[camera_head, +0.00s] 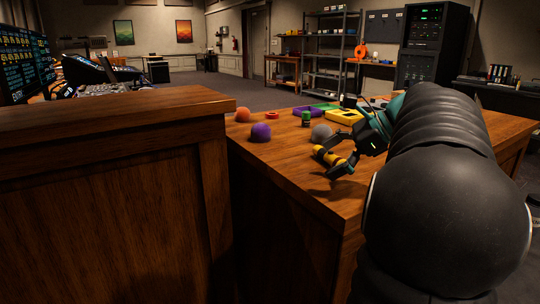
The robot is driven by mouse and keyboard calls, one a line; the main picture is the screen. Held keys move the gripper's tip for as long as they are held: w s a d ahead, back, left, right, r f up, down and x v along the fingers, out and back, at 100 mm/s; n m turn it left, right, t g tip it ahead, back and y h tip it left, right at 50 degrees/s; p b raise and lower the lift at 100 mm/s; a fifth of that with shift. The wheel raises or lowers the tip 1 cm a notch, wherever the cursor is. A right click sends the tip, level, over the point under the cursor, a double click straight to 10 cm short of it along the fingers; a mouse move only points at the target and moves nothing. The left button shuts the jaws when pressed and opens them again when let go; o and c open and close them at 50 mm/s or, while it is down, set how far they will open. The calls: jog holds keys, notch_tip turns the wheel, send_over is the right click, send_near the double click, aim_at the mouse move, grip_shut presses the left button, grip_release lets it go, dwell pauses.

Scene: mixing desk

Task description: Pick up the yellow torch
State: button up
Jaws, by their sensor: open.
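The yellow torch (328,157), yellow with dark bands, lies on the wooden desk near its front edge. My gripper (338,155) comes in from the right, low over the desk, with its dark fingers open around or right beside the torch. I cannot tell whether the fingers touch it. The fingers and a dark part overlap the torch's right end, so that end is partly hidden.
Behind the torch are a grey ball (321,132), a yellow device (344,116), a small green-topped dark container (305,119) and a purple ball (261,132). An orange ball (243,114), red ring (272,115) and green-purple tray (309,111) sit farther back. A raised wooden panel (110,180) stands left.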

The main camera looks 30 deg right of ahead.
jog(key=s+d+r+m+t+y, duration=0.1)
jog(key=s+d+r+m+t, duration=0.1)
jog(key=d, duration=0.5)
jog(key=s+d+r+m+t, duration=0.1)
jog(key=s+d+r+m, duration=0.15)
jog(key=d, duration=0.45)
jog(key=b, duration=0.1)
send_near(337, 155)
jog(key=shift+m, duration=0.25)
jog(key=x, duration=0.4)
jog(key=shift+w+a+r, duration=0.25)
jog(key=shift+a+r, duration=0.05)
jog(key=shift+a, duration=0.15)
jog(key=x, duration=0.4)
jog(key=shift+w+d+f+b, duration=0.15)
jog(key=shift+w+f+b, duration=0.1)
jog(key=shift+b, duration=0.15)
jog(key=shift+w+a+f, duration=0.15)
jog(key=shift+w+a, duration=0.15)
jog(key=c, duration=1.7)
